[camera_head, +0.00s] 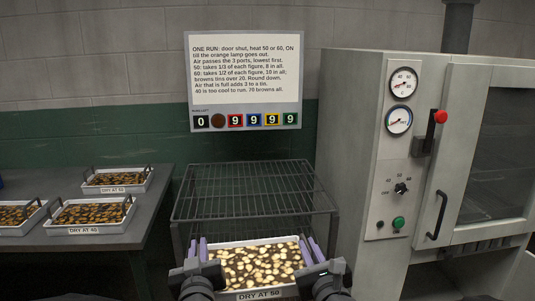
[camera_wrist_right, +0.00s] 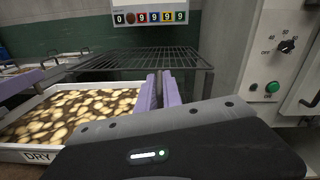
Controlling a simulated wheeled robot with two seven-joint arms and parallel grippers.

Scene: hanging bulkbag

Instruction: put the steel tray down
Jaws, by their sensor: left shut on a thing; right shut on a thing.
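My left gripper (camera_head: 199,248) is shut on the tray's left side. My right gripper (camera_head: 311,249) is shut on its right side; its purple fingers (camera_wrist_right: 157,92) show in the wrist view. The tray looks about level, in front of the wire rack (camera_head: 255,190). I cannot tell whether anything supports it from below.
A grey table (camera_head: 150,205) at left carries three filled trays, one (camera_head: 92,214) labelled "DRY AT 40". A grey oven cabinet (camera_head: 350,150) with its door (camera_head: 490,150) stands at right. The wire rack's top is empty. A sign (camera_head: 245,75) hangs behind.

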